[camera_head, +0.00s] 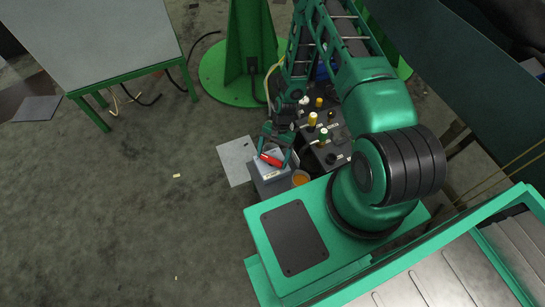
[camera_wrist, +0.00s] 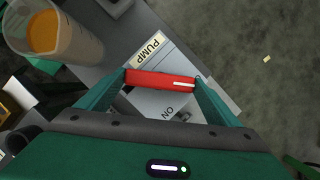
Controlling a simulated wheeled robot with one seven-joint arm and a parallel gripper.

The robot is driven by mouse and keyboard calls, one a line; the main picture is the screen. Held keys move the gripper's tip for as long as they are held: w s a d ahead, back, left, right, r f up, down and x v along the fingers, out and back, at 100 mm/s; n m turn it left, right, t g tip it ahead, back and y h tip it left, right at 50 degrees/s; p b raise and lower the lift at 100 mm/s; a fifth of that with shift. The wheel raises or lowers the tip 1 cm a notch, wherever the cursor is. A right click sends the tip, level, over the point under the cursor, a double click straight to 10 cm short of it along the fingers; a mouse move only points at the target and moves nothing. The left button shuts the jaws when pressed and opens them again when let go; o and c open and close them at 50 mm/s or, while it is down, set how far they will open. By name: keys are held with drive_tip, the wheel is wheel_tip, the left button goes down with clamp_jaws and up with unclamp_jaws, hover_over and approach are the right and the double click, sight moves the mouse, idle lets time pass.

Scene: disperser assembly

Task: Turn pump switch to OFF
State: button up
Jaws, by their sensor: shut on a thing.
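The pump switch is a red handle (camera_wrist: 160,81) on a grey box with a "PUMP" label (camera_wrist: 149,48) and an "ON" marking (camera_wrist: 167,111) in the wrist view. In the head view the red handle (camera_head: 271,160) sits on the grey switch box (camera_head: 272,172). My gripper (camera_wrist: 161,82) is over the box, with one green finger at each end of the red handle, shut on it. My gripper also shows in the head view (camera_head: 274,157). The lower part of the box is hidden behind my gripper's body.
A cup with orange contents (camera_wrist: 58,36) stands beside the switch box. It also shows in the head view (camera_head: 300,178). Open floor (camera_head: 130,210) lies to the left.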

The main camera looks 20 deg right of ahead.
drive_tip(key=n, duration=0.2)
drive_tip(key=n+h, duration=0.1)
drive_tip(key=n+g, duration=0.1)
drive_tip(key=n, duration=0.1)
drive_tip(key=shift+w+a+n+h, duration=0.25)
drive_tip(key=shift+n+h, duration=0.05)
drive_tip(key=shift+h, duration=0.1)
drive_tip(key=n+h, duration=0.1)
drive_tip(key=n, duration=0.3)
drive_tip(key=shift+a+n+g+h, duration=0.1)
drive_tip(key=shift+n+g+h, duration=0.2)
drive_tip(key=shift+h, duration=0.1)
drive_tip(key=o, duration=0.9)
drive_tip(key=v, duration=1)
drive_tip(key=shift+w+r, duration=0.25)
drive_tip(key=shift+r, duration=0.05)
drive_tip(key=shift+r, duration=0.1)
